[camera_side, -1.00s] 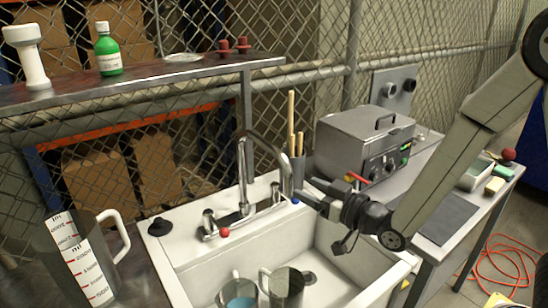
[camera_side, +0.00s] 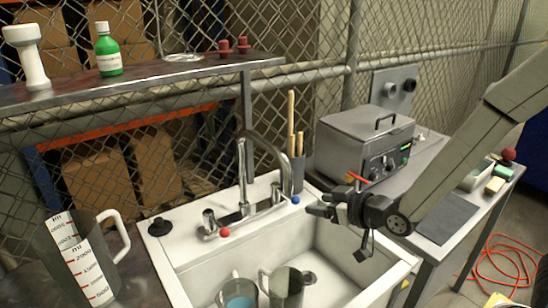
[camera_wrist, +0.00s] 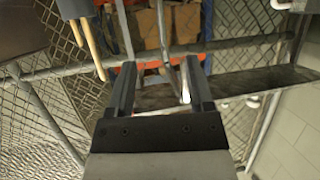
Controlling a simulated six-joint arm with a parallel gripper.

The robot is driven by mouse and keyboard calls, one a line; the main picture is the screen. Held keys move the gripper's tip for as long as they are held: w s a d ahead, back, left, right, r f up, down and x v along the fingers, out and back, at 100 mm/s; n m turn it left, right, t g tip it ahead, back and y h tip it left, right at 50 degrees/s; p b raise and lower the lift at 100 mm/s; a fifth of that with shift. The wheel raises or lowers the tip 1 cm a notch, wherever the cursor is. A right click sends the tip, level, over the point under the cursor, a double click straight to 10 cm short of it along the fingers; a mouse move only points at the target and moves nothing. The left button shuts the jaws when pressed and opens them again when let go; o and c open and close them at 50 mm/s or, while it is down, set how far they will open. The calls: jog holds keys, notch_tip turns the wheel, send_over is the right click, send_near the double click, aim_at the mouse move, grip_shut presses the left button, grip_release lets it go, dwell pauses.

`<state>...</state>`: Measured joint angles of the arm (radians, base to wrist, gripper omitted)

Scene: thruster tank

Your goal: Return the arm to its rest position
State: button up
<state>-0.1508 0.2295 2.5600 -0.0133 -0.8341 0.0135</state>
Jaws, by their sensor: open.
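My gripper (camera_side: 316,203) hangs over the right rear part of the white sink (camera_side: 205,280), to the right of the chrome faucet (camera_side: 243,175). In the wrist view my gripper (camera_wrist: 158,82) shows its two dark fingers apart with nothing between them. Beyond the fingers are the fence, the shelf and part of the faucet. My arm reaches in from the upper right.
Two mugs, one with blue liquid (camera_side: 238,294) and one grey (camera_side: 286,286), stand in the sink. A grey metal box unit (camera_side: 350,145) stands right behind my gripper. A cup of wooden sticks (camera_side: 297,172) is close by. A measuring jug (camera_side: 75,262) is at left.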

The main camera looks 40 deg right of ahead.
jog(key=s+d+f+m+g+h, duration=0.1)
jog(key=s+d+f+g, duration=0.1)
jog(key=s+g, duration=0.3)
jog(key=s+d+f+g+h, duration=0.1)
jog(key=s+d+f+g, duration=0.2)
jog(key=s, duration=0.4)
jog(key=d+g, duration=0.1)
jog(key=g, duration=0.1)
jog(key=shift+s+d+m+g, duration=0.15)
jog(key=shift+m+g, duration=0.25)
